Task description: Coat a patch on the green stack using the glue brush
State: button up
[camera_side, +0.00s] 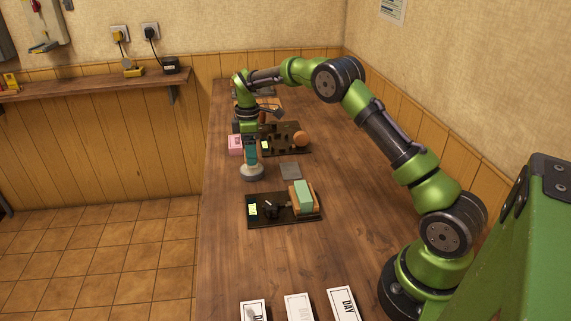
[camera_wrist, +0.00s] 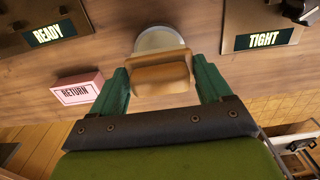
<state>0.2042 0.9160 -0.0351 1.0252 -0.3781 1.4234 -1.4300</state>
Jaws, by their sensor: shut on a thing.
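My gripper (camera_side: 250,155) points down over the table in the side view, above a pale round pot (camera_side: 252,173). In the wrist view my gripper (camera_wrist: 160,84) has its two teal fingers closed on a tan, wood-coloured block, which I take to be the glue brush's handle (camera_wrist: 160,77). The pale round pot (camera_wrist: 160,39) shows right beyond it. The bristles are hidden, and I cannot tell whether they touch the pot. The green stack (camera_side: 303,196), a green block on a tan base, stands apart on the right of a dark board (camera_side: 287,219) nearer the side camera.
A pink box (camera_side: 235,144) marked RETURN (camera_wrist: 77,88) stands beside my gripper. Another dark board (camera_side: 285,150) carries a brown round knob (camera_side: 300,138). A grey square plate (camera_side: 290,170) lies flat. A dark clamp-like part (camera_side: 272,207) sits left of the stack. White cards (camera_side: 299,307) lie at the front.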

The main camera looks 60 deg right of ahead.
jog(key=shift+r, duration=2.4)
